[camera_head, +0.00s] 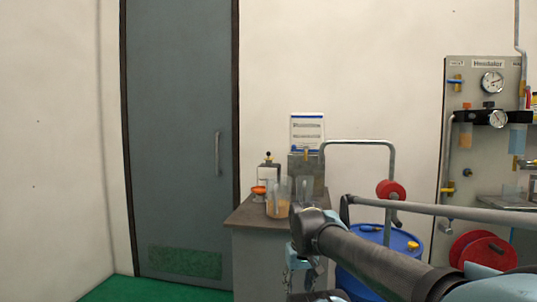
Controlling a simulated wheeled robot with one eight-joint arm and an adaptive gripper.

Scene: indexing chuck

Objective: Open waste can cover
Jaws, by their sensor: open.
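No waste can is plainly recognisable. A blue drum (404,242) stands low at right of the grey cabinet, with a blue top, and my arm hides much of it. I cannot tell if this is the waste can or whether its top is a cover. My arm reaches in from the lower right and ends in front of the cabinet. My gripper (303,278) is small, low and partly cut off by the dark arm links; it is open, and nothing shows between its fingers. It appears left of the drum, but I cannot judge the depth between them.
The grey cabinet (248,218) carries a clear beaker (277,207), bottles and a grey box (302,168). A bent metal pipe with a red reel (390,190) rises behind the drum. A gauge panel (468,85) is at right, a closed door (180,120) at left.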

